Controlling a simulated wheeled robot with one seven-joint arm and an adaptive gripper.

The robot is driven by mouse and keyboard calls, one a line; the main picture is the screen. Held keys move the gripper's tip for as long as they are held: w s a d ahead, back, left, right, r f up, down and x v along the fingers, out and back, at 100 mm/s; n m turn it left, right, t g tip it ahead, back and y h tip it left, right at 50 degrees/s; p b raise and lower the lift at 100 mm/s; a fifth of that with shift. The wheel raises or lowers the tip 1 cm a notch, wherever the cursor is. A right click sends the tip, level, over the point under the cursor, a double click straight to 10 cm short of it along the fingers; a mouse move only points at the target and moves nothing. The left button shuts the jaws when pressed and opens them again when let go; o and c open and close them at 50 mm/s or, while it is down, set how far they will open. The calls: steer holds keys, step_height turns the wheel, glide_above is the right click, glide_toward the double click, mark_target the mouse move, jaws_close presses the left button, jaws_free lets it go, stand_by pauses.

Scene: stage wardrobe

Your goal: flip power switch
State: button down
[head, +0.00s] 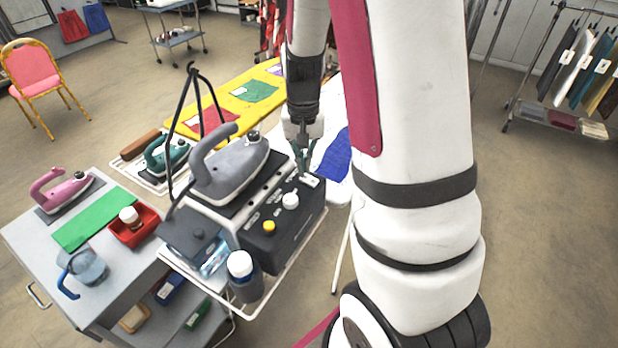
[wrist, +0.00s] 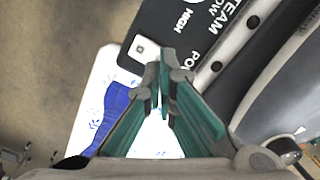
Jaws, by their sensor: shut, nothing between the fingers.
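A steam iron station with a black control panel (head: 272,232) stands on a white wire-edged stand, and a grey iron (head: 232,170) rests on top. The white power switch (head: 310,181) sits at the panel's right end, close to my gripper (head: 304,168). In the wrist view the switch (wrist: 143,48) is a pale rocker plate with a small dark mark, just beyond my fingertips (wrist: 163,68). The teal-padded fingers are closed together and empty. I cannot tell whether they touch the switch. The "PO" label beside it is partly hidden by a finger.
A white knob (head: 290,200) and a yellow button (head: 268,227) share the panel. A black cord holder (head: 185,110) rises at the station's left. An ironing board (head: 245,92) lies behind, and a grey cart (head: 28,228) stands left. Open floor lies right.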

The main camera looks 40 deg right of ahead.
steer(key=shift+f+b, duration=0.45)
steer(key=shift+f, duration=0.7)
stand_by(0.7)
steer(key=shift+r, duration=0.1)
steer(key=shift+r+p, duration=1.75)
steer(key=shift+r, duration=1.65)
